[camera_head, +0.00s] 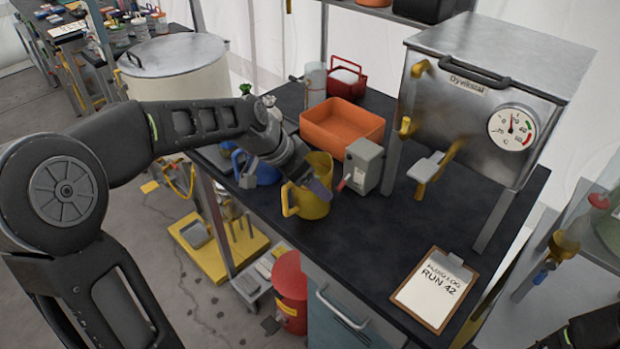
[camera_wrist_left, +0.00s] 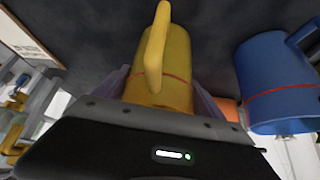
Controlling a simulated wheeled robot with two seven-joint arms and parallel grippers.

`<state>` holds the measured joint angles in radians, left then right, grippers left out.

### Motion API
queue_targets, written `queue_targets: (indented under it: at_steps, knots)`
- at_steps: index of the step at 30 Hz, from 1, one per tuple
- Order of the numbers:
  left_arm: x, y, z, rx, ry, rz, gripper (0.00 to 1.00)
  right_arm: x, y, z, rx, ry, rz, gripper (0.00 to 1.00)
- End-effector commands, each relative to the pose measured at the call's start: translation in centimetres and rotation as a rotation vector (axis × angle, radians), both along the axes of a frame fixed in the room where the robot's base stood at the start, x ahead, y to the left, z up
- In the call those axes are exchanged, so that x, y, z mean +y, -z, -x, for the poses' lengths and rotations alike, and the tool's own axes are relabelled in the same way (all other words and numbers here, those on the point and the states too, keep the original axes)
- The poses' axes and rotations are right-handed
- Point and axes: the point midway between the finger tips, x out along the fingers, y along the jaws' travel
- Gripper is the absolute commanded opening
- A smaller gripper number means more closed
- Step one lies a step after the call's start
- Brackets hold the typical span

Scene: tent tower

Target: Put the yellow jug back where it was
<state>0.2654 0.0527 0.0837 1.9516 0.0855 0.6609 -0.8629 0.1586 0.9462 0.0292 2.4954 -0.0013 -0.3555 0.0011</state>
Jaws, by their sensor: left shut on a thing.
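The yellow jug (camera_head: 310,203) is at the front left edge of the dark bench (camera_head: 405,220), next to a blue jug (camera_head: 266,172). My left gripper (camera_head: 320,188) reaches down from the left and is shut on the yellow jug. In the left wrist view the yellow jug (camera_wrist_left: 172,62) sits between the fingers, its handle toward the camera and a red line around its body. The blue jug (camera_wrist_left: 275,85) is apart from it at the right there. I cannot tell whether the yellow jug touches the bench.
A grey box (camera_head: 364,164) with a red lever stands just right of the yellow jug. An orange bin (camera_head: 342,127) is behind. A steel oven (camera_head: 480,90) with a dial stands at the right. A clipboard (camera_head: 433,291) lies at the front. The bench between is clear.

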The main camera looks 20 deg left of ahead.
Motion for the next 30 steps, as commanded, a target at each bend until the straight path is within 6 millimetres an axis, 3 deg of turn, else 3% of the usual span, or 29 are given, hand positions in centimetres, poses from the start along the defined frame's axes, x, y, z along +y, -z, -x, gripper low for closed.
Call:
queue_targets:
  at_steps: [11,12,19,30]
  knots:
    - [0.01,0.37,-0.09,-0.004,0.000,0.000,0.10,0.00,0.40,0.00,0.000,0.000,0.000,0.00]
    - [0.00,0.38,-0.04,-0.002,0.000,-0.001,0.81,0.00,0.33,0.01,0.000,0.000,0.000,0.00]
    - [-0.01,0.33,-0.03,-0.002,0.000,-0.001,1.00,0.00,0.26,0.00,0.000,0.000,0.000,0.00]
    - [0.06,-0.15,0.04,-0.003,0.000,-0.001,1.00,0.00,-0.08,-0.01,0.000,0.000,0.000,0.00]
